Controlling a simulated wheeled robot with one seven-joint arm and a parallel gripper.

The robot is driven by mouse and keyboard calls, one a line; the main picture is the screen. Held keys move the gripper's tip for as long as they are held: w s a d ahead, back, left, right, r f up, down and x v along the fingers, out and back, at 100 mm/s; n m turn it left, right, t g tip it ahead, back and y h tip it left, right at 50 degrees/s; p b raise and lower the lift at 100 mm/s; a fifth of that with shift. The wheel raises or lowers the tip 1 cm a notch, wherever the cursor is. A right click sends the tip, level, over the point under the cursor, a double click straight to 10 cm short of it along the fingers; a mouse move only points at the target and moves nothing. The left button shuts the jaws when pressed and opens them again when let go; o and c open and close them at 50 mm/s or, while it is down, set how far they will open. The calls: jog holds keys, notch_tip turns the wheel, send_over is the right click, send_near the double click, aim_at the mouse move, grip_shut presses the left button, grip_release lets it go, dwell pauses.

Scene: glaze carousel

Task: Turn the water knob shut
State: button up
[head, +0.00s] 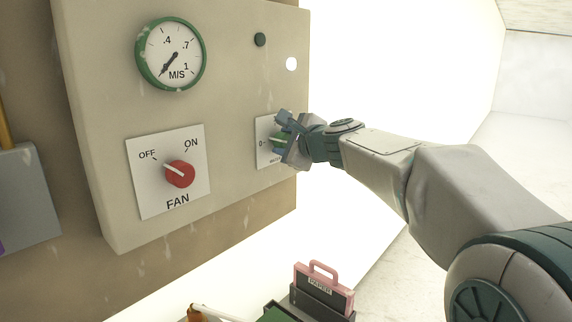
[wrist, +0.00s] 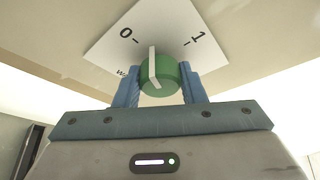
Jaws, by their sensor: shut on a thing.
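The water knob (wrist: 160,76) is green with a white pointer bar, on a white plate (wrist: 135,28) marked 0 at left and 1 at right. In the wrist view the pointer stands between the two marks, a little nearer the 0 side. My gripper (wrist: 159,84) has a blue finger on each side of the knob and is shut on it. In the head view my gripper (head: 281,137) covers most of the knob and the right part of its plate (head: 263,130); the 0 still shows. The plate's lettering is mostly hidden.
The same panel (head: 90,95) holds a green-rimmed M/S gauge (head: 171,54) with its needle low, a red fan knob (head: 180,174), a dark round lamp (head: 260,40) and a lit white one (head: 291,64). A pink-handled case (head: 323,286) stands below.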

jog(key=n+b, duration=0.1)
jog(key=b, duration=0.1)
jog(key=n+t+b, duration=0.1)
jog(key=b, duration=0.2)
jog(key=shift+f+n+b, duration=0.3)
jog(key=shift+r+n+t+b, duration=0.15)
jog(key=shift+n+t+b, duration=0.15)
jog(key=shift+b, duration=0.4)
jog(key=shift+r, duration=0.15)
jog(key=o, duration=1)
jog(key=v, duration=1.4)
